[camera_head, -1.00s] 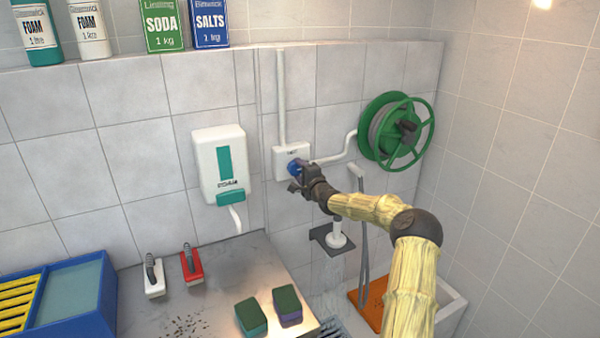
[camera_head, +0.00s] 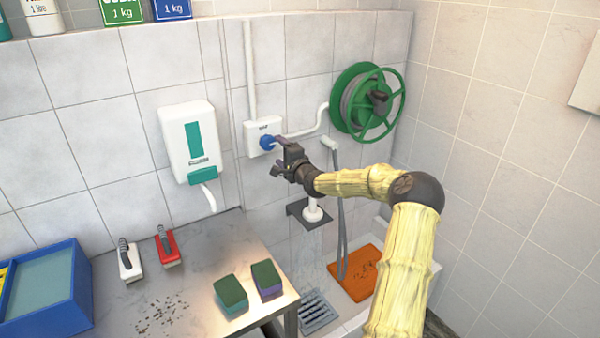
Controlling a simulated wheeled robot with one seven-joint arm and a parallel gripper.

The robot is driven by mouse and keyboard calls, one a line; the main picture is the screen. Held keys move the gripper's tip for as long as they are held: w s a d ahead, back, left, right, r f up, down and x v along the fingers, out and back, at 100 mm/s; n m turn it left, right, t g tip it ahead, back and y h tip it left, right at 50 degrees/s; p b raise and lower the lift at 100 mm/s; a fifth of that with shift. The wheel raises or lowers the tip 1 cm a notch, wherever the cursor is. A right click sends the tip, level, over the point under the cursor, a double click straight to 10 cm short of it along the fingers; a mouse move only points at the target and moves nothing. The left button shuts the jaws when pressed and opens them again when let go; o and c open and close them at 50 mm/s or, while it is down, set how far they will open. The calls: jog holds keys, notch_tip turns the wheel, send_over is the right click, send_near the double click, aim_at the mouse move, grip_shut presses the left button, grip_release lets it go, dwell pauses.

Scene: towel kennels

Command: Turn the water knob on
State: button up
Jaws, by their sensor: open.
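The blue water knob (camera_head: 267,142) sits on a white wall box (camera_head: 255,137) joined to white pipes. A short purplish lever sticks out from the knob to the right. My gripper (camera_head: 283,168) is open and empty, just below and right of the knob. It looks a little apart from the knob, though the exact gap is hard to tell. Under the white spout (camera_head: 313,212) there are faint pale streaks; I cannot tell for sure if they are running water.
A green hose reel (camera_head: 368,103) is on the wall at right. A white soap dispenser (camera_head: 188,142) hangs at left. Two sponges (camera_head: 230,294) and two brushes (camera_head: 167,247) lie on the metal table (camera_head: 205,260). An orange mat (camera_head: 358,272) lies in the basin beside a drain grate (camera_head: 318,312).

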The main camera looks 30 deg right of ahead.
jog(key=s+b, duration=0.2)
jog(key=s, duration=0.9)
jog(key=shift+s+d, duration=0.2)
jog(key=shift+s, duration=0.2)
jog(key=s+a+f+n+g+y, duration=0.1)
jog(key=s+a+f+n+g, duration=0.4)
jog(key=a, duration=0.4)
jog(key=s+a+f+n+g, duration=0.2)
jog(key=a+f+n+g, duration=0.25)
jog(key=a+f, duration=0.35)
jog(key=s+a+r+n+g, duration=0.1)
jog(key=s+a+n+g, duration=0.2)
jog(key=s, duration=0.8)
jog(key=s+a+r+n+g+h, duration=0.1)
jog(key=s+a+n, duration=0.4)
jog(key=s, duration=0.7)
jog(key=shift+r+g+h+p, duration=0.3)
jog(key=shift+r+g+p, duration=0.2)
jog(key=shift+g, duration=0.45)
